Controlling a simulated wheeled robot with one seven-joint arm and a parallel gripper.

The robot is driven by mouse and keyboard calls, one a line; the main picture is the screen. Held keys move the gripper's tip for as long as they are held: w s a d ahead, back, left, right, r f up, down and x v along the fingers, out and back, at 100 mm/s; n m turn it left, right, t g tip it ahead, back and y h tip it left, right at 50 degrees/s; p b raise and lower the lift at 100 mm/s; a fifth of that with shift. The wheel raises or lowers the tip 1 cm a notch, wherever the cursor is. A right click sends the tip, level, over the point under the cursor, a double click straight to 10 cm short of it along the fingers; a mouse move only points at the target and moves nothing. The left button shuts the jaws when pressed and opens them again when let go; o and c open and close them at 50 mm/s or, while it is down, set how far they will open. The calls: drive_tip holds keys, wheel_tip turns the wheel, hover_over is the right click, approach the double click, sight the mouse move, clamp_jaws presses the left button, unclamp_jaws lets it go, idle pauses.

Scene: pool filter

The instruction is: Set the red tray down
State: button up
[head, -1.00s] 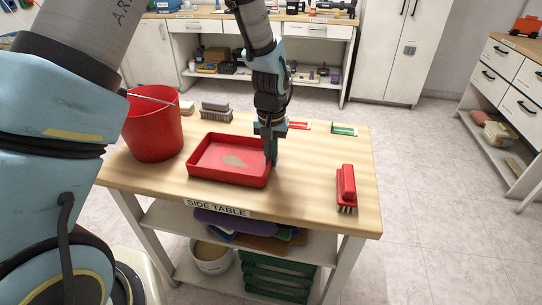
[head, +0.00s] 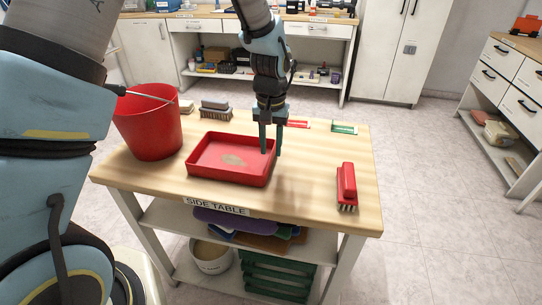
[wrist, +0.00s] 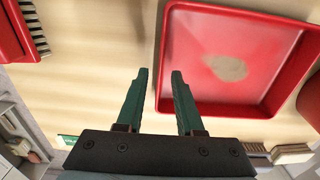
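The red tray (head: 228,178) rests flat on the wooden side table (head: 310,200), with a brownish patch (head: 233,160) on its floor. My gripper (head: 271,154) is at the tray's right wall, with its fingers apart. In the wrist view my gripper (wrist: 160,72) shows a clear gap between its fingertips, one on each side of the line of the tray's wall (wrist: 162,60). The fingertips look close to the rim; I cannot tell whether they still reach below it.
A red bucket (head: 150,130) stands left of the tray. A red brush (head: 347,185) lies at the table's right, a grey brush (head: 216,110) behind the tray. Red (head: 298,124) and green (head: 344,128) labelled pieces lie at the back edge.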

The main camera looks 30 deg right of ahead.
wheel_tip(320, 180, up, 9)
drive_tip(key=b, duration=0.1)
drive_tip(key=w+a+n, duration=0.2)
drive_tip(key=w+a, duration=0.1)
drive_tip(key=a, duration=0.5)
drive_tip(key=w+a+n, duration=0.1)
drive_tip(key=w+a, duration=0.2)
drive_tip(key=a, duration=0.5)
drive_tip(key=s+a+n, duration=0.2)
drive_tip(key=a, duration=0.8)
drive_tip(key=s+a+n+t, duration=0.1)
drive_tip(key=s+a+n, duration=0.1)
drive_tip(key=a, duration=0.9)
drive_tip(key=shift+f+t, duration=0.3)
drive_tip(key=shift+f, duration=0.1)
